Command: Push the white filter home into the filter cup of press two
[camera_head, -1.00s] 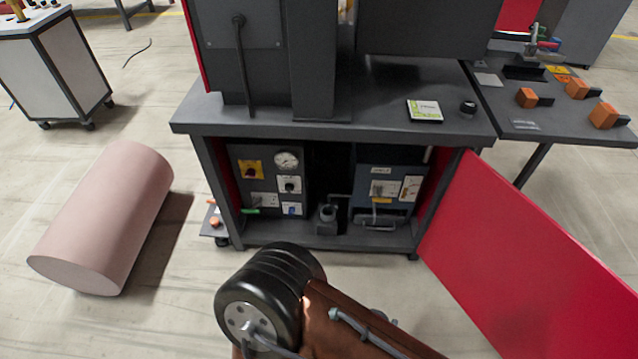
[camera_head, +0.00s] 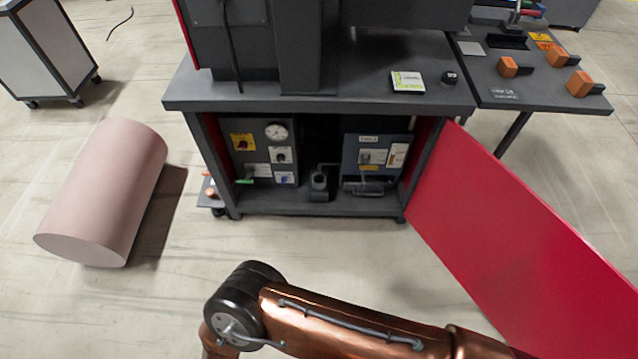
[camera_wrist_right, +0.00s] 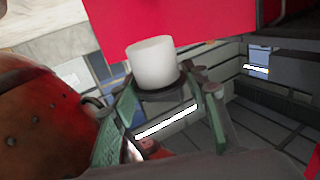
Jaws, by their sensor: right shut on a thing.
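The white filter (camera_wrist_right: 152,62) is a plain white cylinder in the right wrist view. My right gripper (camera_wrist_right: 163,92) is shut on it, with the filter standing out beyond the fingertips and a dark ring-like part at its base. In the head view, a small dark cup-like fitting (camera_head: 320,182) stands on the cabinet's lower shelf; I cannot tell whether it is the filter cup of press two. The filter and both gripper tips are out of the head view, where only a copper arm link of mine shows at the bottom.
The open cabinet (camera_head: 320,208) holds a gauge panel (camera_head: 264,158) at left and a blue panel (camera_head: 377,160) at right. Its red door (camera_head: 500,225) swings out to the right. A pink cylinder (camera_head: 105,190) lies on the floor at left. Floor before the cabinet is clear.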

